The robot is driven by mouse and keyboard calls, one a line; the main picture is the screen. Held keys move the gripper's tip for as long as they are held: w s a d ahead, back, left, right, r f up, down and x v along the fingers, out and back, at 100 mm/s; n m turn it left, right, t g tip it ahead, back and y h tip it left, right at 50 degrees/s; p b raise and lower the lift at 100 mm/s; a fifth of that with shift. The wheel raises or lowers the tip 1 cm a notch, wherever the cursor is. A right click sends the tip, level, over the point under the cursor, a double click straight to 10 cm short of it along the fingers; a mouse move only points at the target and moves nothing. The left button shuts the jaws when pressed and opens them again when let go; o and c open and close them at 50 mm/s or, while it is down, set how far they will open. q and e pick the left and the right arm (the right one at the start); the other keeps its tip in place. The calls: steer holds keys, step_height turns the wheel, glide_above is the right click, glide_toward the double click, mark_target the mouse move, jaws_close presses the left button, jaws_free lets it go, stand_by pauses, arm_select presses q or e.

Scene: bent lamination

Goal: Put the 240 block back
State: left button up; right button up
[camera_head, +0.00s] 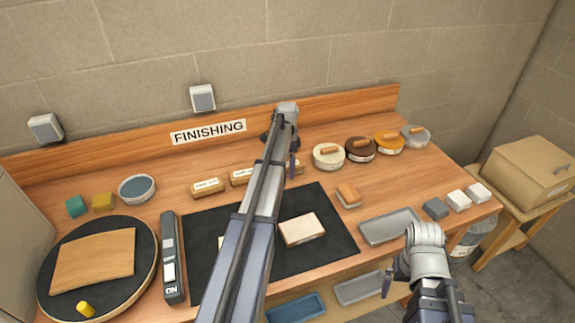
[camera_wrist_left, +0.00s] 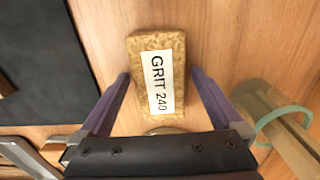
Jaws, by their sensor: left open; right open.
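The 240 block (camera_wrist_left: 158,75) is a tan, cork-like block with a white "GRIT 240" label. In the left wrist view it lies on bare wood between the spread fingers of my left gripper (camera_wrist_left: 160,88), which is open and not clamped on it. In the head view my left gripper (camera_head: 292,160) is over the back of the bench, beside a partly hidden block (camera_head: 299,168) at the right end of a row. Two other labelled blocks (camera_head: 208,187) (camera_head: 241,177) lie to its left. My right gripper (camera_head: 391,282) is open and empty near the front right edge.
A black mat (camera_head: 335,245) holds a pale slab (camera_head: 302,229), partly behind my left arm. Several round tins (camera_head: 328,157) stand back right. A sanding pad (camera_head: 348,196) and grey tray (camera_head: 389,227) lie right of the mat. A turntable (camera_head: 60,293) with a board is at left.

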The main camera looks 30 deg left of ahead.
mark_target(288, 164)
arm_select(q)
step_height(288, 164, up, 12)
steer(key=p, duration=1.1)
steer(key=shift+p, duration=0.35)
steer(key=shift+f, duration=0.2)
step_height(288, 164, down, 12)
steer(key=b, duration=1.2)
steer(key=shift+r, duration=0.15)
